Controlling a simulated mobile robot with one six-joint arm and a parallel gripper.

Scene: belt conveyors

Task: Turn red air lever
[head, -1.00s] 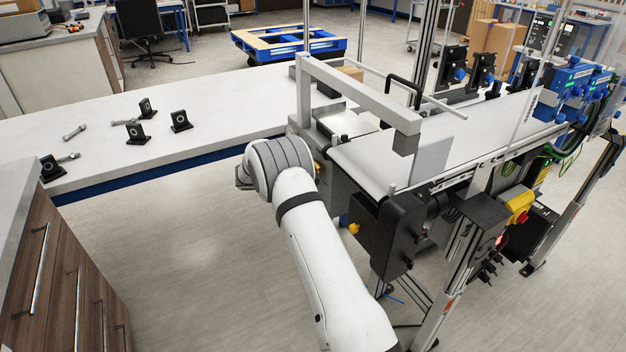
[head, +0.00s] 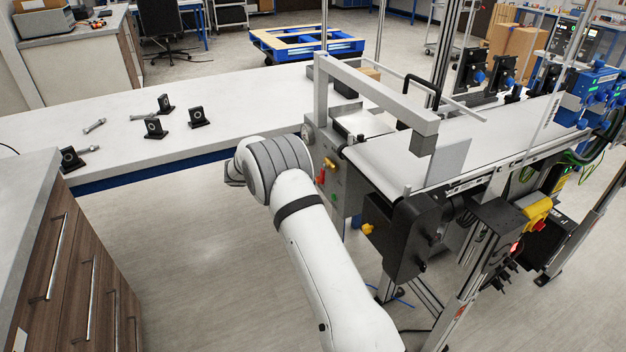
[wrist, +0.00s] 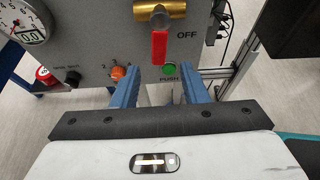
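The red air lever (wrist: 159,48) hangs straight down from a brass valve (wrist: 160,10) on a grey panel, near the top middle of the wrist view. The word OFF is printed to its right. In the head view the lever (head: 321,177) is a small red spot on the machine's side, below the brass valve (head: 329,163). My gripper (wrist: 160,82) is open, its two blue fingers spread below the lever in the picture, one on each side of it. Nothing is between the fingertips that I can see held. In the head view my gripper is hidden behind my arm.
A green PUSH button (wrist: 169,68) sits just under the lever. An orange knob (wrist: 118,72) is left of it, and a gauge (wrist: 28,25) reading 0.0 is at upper left. The conveyor belt (head: 385,160) runs right; a white table (head: 230,100) stands behind my arm.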

